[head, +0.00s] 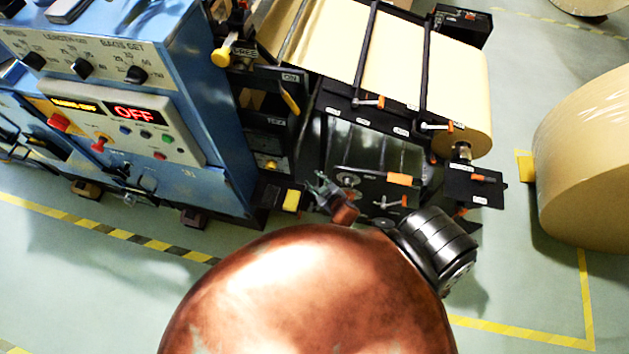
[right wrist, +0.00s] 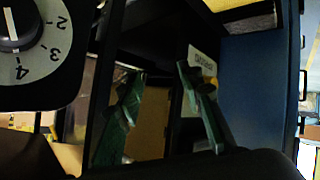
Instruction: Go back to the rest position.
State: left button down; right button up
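My right gripper (head: 322,186) shows small in the middle of the head view, in front of the lower part of the paper machine and just beyond my large copper-coloured arm part. In the right wrist view its two green fingers (right wrist: 160,72) stand apart with a gap between them. Nothing is seen held between them. Dark machine parts lie behind the fingers, and it is unclear whether the fingers touch anything. My left gripper is not in view.
The blue machine (head: 225,130) with its panel reading OFF (head: 135,112) stands left. A kraft roll (head: 460,85) is mounted on the machine. Another large roll (head: 590,160) stands right. A dial (right wrist: 25,45) is close at the wrist view's upper left. Green floor (head: 80,275) is clear lower left.

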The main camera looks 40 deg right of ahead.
dwell(0.3)
jog(key=s+a+f+m+g+b, duration=0.1)
jog(key=s+f+g, duration=0.2)
jog(key=s+f, duration=0.75)
jog(key=s+f+g+b, duration=0.2)
jog(key=s+f, duration=0.6)
jog(key=f, duration=0.5)
jog(key=s+f+g, duration=0.2)
jog(key=s+f, duration=0.2)
jog(key=s, duration=0.4)
jog(key=s+f+g+b, duration=0.1)
jog(key=s+f, duration=0.3)
jog(key=s, duration=0.5)
jog(key=s+f+m+g+y+b, duration=0.1)
jog(key=s+f+g, duration=0.1)
jog(key=s+f, duration=0.3)
jog(key=s, duration=0.3)
jog(key=shift+s+a+g, duration=0.2)
jog(key=shift+a+g, duration=0.1)
